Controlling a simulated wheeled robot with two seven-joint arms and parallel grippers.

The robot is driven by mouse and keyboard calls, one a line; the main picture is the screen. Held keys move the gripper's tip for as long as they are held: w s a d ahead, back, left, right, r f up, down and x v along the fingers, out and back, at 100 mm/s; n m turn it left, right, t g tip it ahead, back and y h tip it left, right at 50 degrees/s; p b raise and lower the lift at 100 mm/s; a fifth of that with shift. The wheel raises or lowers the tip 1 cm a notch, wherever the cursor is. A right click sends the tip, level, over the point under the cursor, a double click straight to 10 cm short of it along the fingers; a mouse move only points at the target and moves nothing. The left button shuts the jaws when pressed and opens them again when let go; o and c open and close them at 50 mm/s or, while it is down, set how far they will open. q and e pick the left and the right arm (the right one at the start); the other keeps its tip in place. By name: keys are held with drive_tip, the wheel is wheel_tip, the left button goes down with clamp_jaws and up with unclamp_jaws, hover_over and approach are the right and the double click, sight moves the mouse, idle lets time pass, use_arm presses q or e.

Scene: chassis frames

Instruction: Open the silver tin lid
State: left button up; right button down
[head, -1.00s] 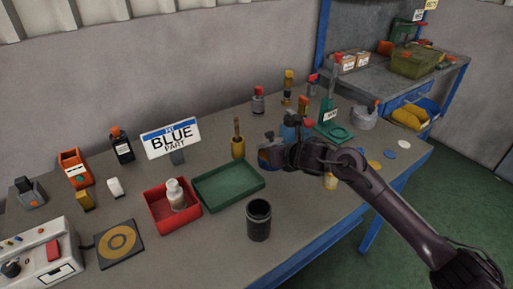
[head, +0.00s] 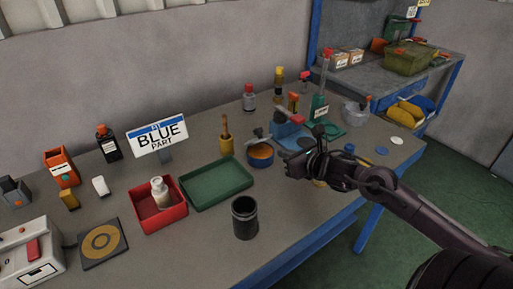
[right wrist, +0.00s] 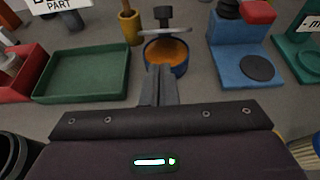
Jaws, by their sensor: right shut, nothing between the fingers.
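The tin (head: 260,156) stands on the bench right of the green tray, with a dark blue wall and an orange inside. Its grey lid (head: 257,139) is raised at the far rim, and the orange inside shows. In the right wrist view the tin (right wrist: 178,54) is just beyond my fingertips, and the lid (right wrist: 172,33) with its knob stands up behind the opening. My right gripper (head: 291,169) is shut and empty, to the right of the tin and nearer the front edge. In the wrist view its fingers (right wrist: 160,72) point at the tin. My left gripper is not in view.
A green tray (head: 192,203) and a red bin (head: 174,222) are left of the tin. A black cup (head: 245,225) stands near the front edge. A blue stand (head: 290,142) and a green stand (head: 327,131) are behind my right gripper.

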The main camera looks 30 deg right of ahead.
drive_tip(key=p+x, duration=0.1)
drive_tip(key=x, duration=0.8)
drive_tip(key=shift+w+f, duration=0.25)
drive_tip(key=shift+w, duration=0.05)
drive_tip(key=shift+d+r+p, duration=0.1)
drive_tip(key=shift+r+p, duration=0.25)
drive_tip(key=shift+p, duration=0.2)
drive_tip(key=shift+w+g, duration=0.1)
drive_tip(key=shift+g, duration=0.3)
drive_tip(key=shift+r+p, duration=0.15)
drive_tip(key=shift+p, duration=0.25)
